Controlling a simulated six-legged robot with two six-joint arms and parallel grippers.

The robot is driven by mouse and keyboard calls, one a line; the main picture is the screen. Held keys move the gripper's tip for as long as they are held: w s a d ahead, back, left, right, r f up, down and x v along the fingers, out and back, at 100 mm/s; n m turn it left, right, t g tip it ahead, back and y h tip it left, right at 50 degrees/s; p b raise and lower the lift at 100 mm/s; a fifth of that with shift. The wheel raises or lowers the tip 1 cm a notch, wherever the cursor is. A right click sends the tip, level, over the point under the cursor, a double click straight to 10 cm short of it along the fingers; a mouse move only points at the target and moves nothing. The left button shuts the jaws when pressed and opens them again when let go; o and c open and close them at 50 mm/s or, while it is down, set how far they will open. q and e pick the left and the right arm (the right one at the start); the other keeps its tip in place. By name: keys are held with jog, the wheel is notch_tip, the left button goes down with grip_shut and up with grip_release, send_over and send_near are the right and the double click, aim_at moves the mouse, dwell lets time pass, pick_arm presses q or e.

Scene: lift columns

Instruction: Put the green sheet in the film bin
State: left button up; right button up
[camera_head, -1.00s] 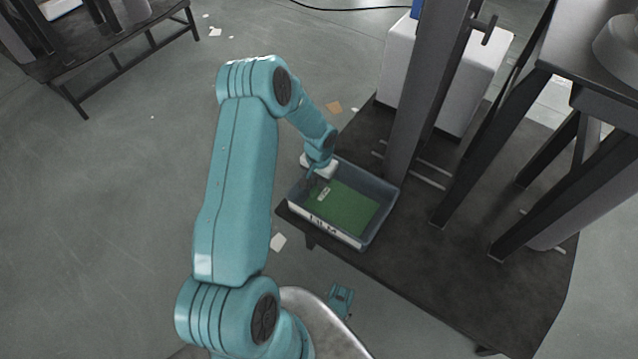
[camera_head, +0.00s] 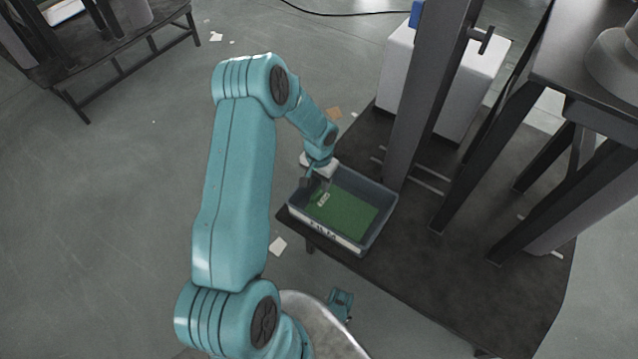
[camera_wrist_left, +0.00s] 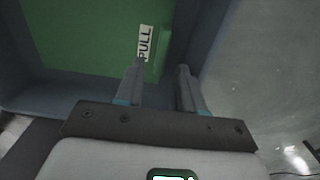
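The green sheet (camera_head: 345,215) lies flat inside the grey film bin (camera_head: 378,228), which has a white label on its near wall. The sheet also shows in the left wrist view (camera_wrist_left: 85,35), with a white tag reading "PULL" and a raised green strip at its edge. My left gripper (camera_head: 317,184) is over the bin's left corner. In the left wrist view its fingers (camera_wrist_left: 159,85) are apart, with nothing visibly held between them; the sheet lies beyond the fingertips.
The bin stands at the left corner of a dark table (camera_head: 440,290). A grey column (camera_head: 425,100) and slanted dark legs rise behind and right of it. A white box (camera_head: 465,75) stands at the back. Paper scraps lie on the floor.

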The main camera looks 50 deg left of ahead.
pick_arm(q)
notch_tip(320, 180, up, 9)
jog(key=p, duration=0.2)
jog(key=shift+p, duration=0.4)
